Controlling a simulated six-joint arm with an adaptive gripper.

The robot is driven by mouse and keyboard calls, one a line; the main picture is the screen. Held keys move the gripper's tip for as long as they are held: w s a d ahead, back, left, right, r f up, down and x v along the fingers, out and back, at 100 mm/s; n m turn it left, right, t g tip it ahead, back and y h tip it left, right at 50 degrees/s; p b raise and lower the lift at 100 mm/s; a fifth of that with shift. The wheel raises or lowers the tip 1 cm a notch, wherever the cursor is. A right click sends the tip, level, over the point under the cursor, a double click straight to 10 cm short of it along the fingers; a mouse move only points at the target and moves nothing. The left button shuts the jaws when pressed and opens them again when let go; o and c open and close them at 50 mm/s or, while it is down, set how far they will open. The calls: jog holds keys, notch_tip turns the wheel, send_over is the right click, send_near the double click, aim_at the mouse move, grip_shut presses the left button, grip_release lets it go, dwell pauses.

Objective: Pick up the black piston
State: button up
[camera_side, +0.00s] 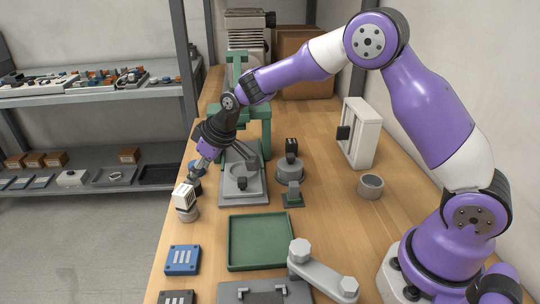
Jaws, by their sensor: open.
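My gripper (194,176) is at the left edge of the wooden bench, pointing down and left. Its fingers are small here and empty as far as I can see. Just below the fingertips is a white block (184,196) above a grey ring-like part (188,214); I cannot tell whether the fingers touch it. A dark round part (197,187) sits right behind the fingertips, partly hidden. A black piece (291,146) stands upright on a grey round part (289,170) to the right. I cannot tell for certain which dark part is the black piston.
A grey fixture plate (243,199) and green frame (266,127) stand right of my gripper. A green tray (233,261) is empty at the front. A blue block (182,260), grey ring (370,186) and white box (361,136) stand apart.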

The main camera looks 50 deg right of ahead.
jog(key=x, duration=0.5)
jog(key=shift+s+a, duration=0.1)
jog(key=c, duration=0.9)
